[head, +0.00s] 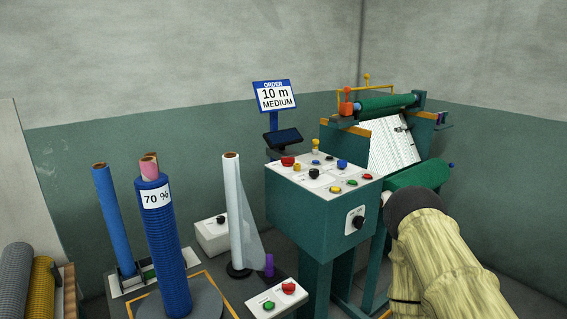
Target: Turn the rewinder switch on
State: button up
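A green control box (320,200) stands in the middle of the head view. A black rotary knob on a pale plate, seemingly the rewinder switch (356,221), is on its front face at the lower right; its marks are too small to read. Its white top panel (306,177) carries red, yellow, blue, green and black controls. My arm, in a pale striped sleeve with a dark rounded joint, fills the lower right, just right of the box. No gripper fingers can be made out, and I see no contact with the knob.
The rewinder frame (375,131) with green rollers stands behind the box. An order sign (276,96) reads "10 m MEDIUM". A blue roll marked "70 %" (163,245) and a pale roll (233,211) stand left. A small button box (272,299) is low in front.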

aim_at(286, 161)
jog(key=k, duration=0.25)
jog(key=z, duration=0.8)
jog(key=i, duration=0.85)
jog(key=u, duration=1.9)
